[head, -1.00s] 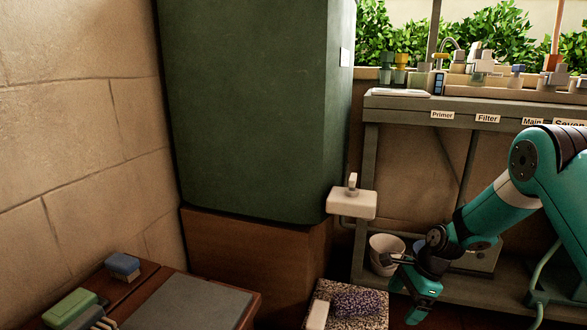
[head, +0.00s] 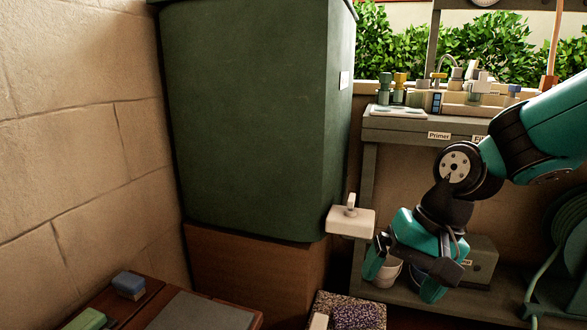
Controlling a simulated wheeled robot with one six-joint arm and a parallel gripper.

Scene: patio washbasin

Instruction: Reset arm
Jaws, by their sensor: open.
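My gripper (head: 402,284) is at the right of the head view, at the end of my teal and black arm. Its two teal fingers point down and stand apart, with nothing seen held between them. Most of that bucket is hidden by the gripper.
A big green tank (head: 255,120) stands on a brown base (head: 250,272), with a white tap block (head: 350,221) close left of my gripper. A labelled bench (head: 400,133) holds fittings behind. A speckled mat (head: 350,308) and a low wooden table (head: 150,305) are in front.

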